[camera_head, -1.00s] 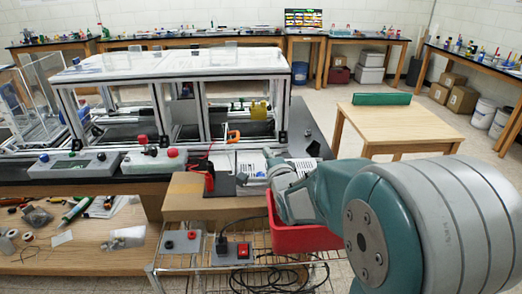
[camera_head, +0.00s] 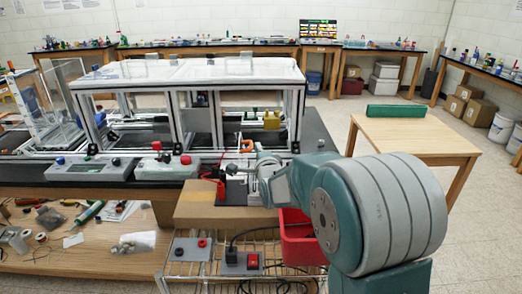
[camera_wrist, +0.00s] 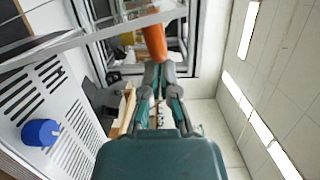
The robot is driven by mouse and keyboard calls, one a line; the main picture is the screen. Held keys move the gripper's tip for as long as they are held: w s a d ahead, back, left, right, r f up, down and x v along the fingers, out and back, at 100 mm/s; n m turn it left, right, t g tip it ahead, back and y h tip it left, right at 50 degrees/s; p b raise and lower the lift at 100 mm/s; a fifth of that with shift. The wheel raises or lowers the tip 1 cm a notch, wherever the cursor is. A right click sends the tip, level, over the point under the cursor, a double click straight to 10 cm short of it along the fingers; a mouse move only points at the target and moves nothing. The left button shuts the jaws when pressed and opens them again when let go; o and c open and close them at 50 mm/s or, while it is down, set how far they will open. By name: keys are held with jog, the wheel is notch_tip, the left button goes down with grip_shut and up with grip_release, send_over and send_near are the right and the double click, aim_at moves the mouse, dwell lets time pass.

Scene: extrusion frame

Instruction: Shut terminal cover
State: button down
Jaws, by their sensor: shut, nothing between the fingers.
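My gripper (camera_wrist: 160,68) is shut and empty. In the wrist view its fingertips are just below an orange part (camera_wrist: 154,42); I cannot tell whether they touch it. In the head view an orange part (camera_head: 247,145) shows at the front of the extrusion frame (camera_head: 296,120), close to my wrist, and my fingers are hard to make out there. I cannot pick out the terminal cover with certainty. A clear strip (camera_wrist: 90,35) crosses the top left of the wrist view, and I cannot tell what it belongs to.
A slotted white panel (camera_wrist: 50,105) with a blue knob (camera_wrist: 40,132) is left of my gripper. Control boxes (camera_head: 90,170) line the bench front. A cardboard box (camera_head: 205,208) and a red bin (camera_head: 300,240) lie below my arm. A wooden table (camera_head: 415,135) stands right.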

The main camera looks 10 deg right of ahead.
aim_at(241, 139)
jog(key=shift+a+r+n, duration=0.1)
jog(key=shift+a+n, duration=0.15)
jog(key=shift+n, duration=0.15)
jog(key=shift+a, duration=0.2)
jog(key=shift+w+a+r+n, duration=0.15)
jog(key=shift+a+r+n, duration=0.05)
jog(key=shift+a+n, duration=0.45)
jog(key=shift+w+a+n+g, duration=0.2)
jog(key=shift+a+n+g, duration=0.3)
jog(key=shift+a+n, duration=0.55)
jog(key=w+a+f+n+g+h, duration=0.1)
jog(key=a+f+n, duration=0.3)
jog(key=a+n, duration=0.2)
jog(key=shift+w+a+f+h, duration=0.3)
jog(key=shift+a+f+h, duration=0.1)
jog(key=shift+a, duration=0.4)
